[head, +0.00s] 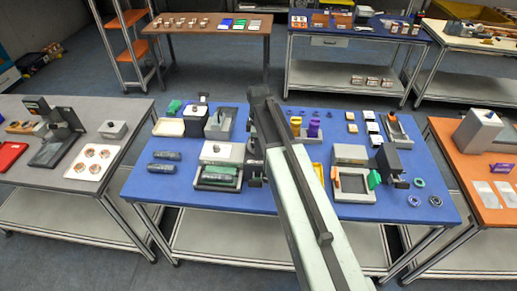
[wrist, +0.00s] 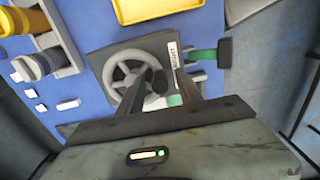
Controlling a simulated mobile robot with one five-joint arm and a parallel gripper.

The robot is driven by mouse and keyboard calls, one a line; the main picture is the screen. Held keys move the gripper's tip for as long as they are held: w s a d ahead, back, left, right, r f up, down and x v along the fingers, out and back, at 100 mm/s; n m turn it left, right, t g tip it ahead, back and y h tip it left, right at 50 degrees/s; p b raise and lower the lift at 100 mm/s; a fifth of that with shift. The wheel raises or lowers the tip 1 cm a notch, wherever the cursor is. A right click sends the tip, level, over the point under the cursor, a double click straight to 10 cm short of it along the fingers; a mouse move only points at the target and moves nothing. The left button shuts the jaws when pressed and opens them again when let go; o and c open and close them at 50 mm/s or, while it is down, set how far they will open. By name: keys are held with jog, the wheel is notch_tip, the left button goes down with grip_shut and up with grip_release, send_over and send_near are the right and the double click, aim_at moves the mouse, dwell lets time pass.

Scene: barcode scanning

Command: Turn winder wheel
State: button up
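The winder wheel (wrist: 128,78) is a grey spoked wheel on a dark grey plate in the wrist view. A dark upright knob (wrist: 157,80) stands at its right side. My gripper (wrist: 162,94) is open, with one finger on each side of the knob. I cannot tell whether either finger touches it. A green roll (wrist: 203,55) with a dark end block lies to the right of the wheel, beside a white label. In the head view my arm crosses the blue table and hides most of this spot; the wheel is not clear there.
A yellow tray (wrist: 150,8) lies just beyond the wheel. Yellow and grey cylinders (wrist: 30,67) and small white blocks are at the left. On the blue table (head: 185,187), a grey machine (head: 222,152) stands left of my arm and another (head: 350,154) right.

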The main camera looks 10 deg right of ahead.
grip_shut()
jog(key=shift+a, duration=0.1)
